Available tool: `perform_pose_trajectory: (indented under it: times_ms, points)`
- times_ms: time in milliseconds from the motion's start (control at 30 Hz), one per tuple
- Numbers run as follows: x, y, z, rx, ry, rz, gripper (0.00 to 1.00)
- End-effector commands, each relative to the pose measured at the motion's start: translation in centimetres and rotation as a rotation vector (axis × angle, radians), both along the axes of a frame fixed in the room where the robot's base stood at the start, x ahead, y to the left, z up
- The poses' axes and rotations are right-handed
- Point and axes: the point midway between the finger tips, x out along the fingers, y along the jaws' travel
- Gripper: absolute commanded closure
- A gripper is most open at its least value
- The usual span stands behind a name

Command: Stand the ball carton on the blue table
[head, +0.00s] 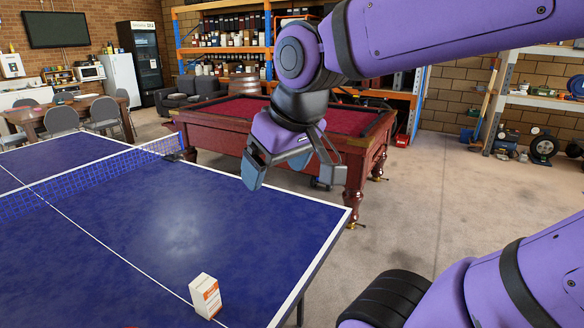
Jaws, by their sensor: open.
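The ball carton (206,296), a small white box with orange print, stands upright on the blue table (120,235) near its front right corner area, close to the white centre line. Nothing holds it. My gripper (290,176) is open and empty. It hangs above and to the right of the carton in the picture, clearly apart from it, in front of the red pool table. The carton's far side and underside are hidden.
A net (95,183) crosses the blue table. A red-topped pool table (230,115) stands behind. Grey chairs and a wooden table (70,105) are at the back left. The concrete floor to the right (450,190) is open.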

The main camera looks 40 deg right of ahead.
Motion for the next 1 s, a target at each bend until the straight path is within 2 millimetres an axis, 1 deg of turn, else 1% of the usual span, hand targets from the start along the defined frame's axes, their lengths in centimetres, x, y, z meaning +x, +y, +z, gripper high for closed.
perform_pose_trajectory:
  times_ms: [33, 100, 267, 1000]
  points:
    - [-1.1, -0.1, 0.3, 0.001, -0.017, -0.008, 0.13]
    - [-2.1, -0.2, 0.4, 0.003, -0.028, -0.017, 0.13]
    - [-3.2, -0.3, 0.5, 0.004, -0.039, -0.027, 0.13]
    - [-3.3, -0.3, 0.5, 0.006, -0.039, -0.027, 0.13]
